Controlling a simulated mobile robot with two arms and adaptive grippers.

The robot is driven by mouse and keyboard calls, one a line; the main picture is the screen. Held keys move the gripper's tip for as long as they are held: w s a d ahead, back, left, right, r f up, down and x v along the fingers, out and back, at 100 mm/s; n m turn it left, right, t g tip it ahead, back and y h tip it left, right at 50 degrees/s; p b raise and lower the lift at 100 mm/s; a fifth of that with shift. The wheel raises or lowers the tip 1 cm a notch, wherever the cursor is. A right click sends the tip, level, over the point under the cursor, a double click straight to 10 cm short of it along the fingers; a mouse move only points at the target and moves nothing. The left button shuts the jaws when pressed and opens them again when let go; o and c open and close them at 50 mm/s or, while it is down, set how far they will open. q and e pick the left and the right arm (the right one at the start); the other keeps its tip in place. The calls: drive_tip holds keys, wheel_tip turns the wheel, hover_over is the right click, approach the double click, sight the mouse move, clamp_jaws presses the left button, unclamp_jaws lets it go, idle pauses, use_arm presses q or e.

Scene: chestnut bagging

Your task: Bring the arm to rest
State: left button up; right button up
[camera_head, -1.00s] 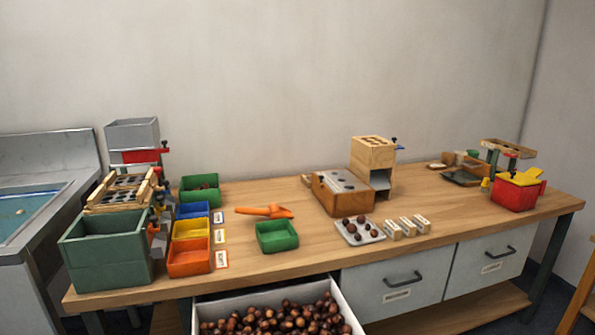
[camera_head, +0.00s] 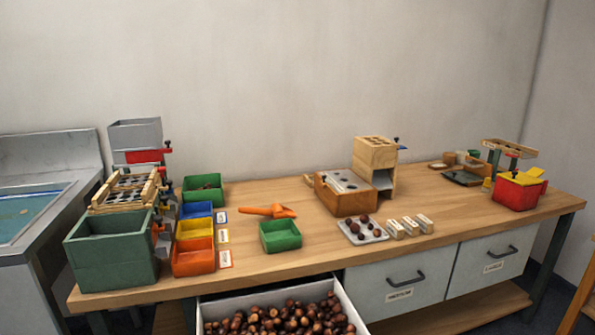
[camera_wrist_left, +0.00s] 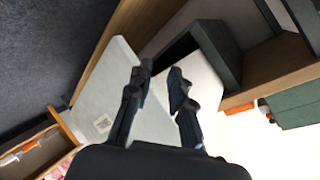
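My left gripper (camera_wrist_left: 160,88) shows in the left wrist view with its two dark fingers apart and nothing between them. Behind the fingers are pale panels (camera_wrist_left: 110,90) and wooden edges; it touches none of them as far as I can tell. Neither of my arms shows in the head view. My right gripper is in no frame.
The wooden workbench (camera_head: 340,235) holds a green box (camera_head: 110,265), small coloured trays (camera_head: 194,262), an orange scoop (camera_head: 268,211) and a red container (camera_head: 515,197). An open drawer (camera_head: 350,310) of chestnuts juts out in front. A sink (camera_head: 30,205) stands at left.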

use_arm(q)
drive_tip(key=s+d+f+n+g+p, duration=0.2)
drive_tip(key=s+f+n+g+p, duration=0.95)
drive_tip(key=s, duration=0.35)
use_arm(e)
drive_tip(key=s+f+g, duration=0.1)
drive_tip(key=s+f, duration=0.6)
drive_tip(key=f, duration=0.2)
use_arm(q)
drive_tip(key=s+a+f+m+p, duration=0.2)
drive_tip(key=s+f+p, duration=0.2)
drive_tip(key=s+p, duration=0.4)
drive_tip(key=s, duration=0.5)
drive_tip(key=shift+s+y, duration=0.3)
drive_tip(key=shift+s, duration=0.1)
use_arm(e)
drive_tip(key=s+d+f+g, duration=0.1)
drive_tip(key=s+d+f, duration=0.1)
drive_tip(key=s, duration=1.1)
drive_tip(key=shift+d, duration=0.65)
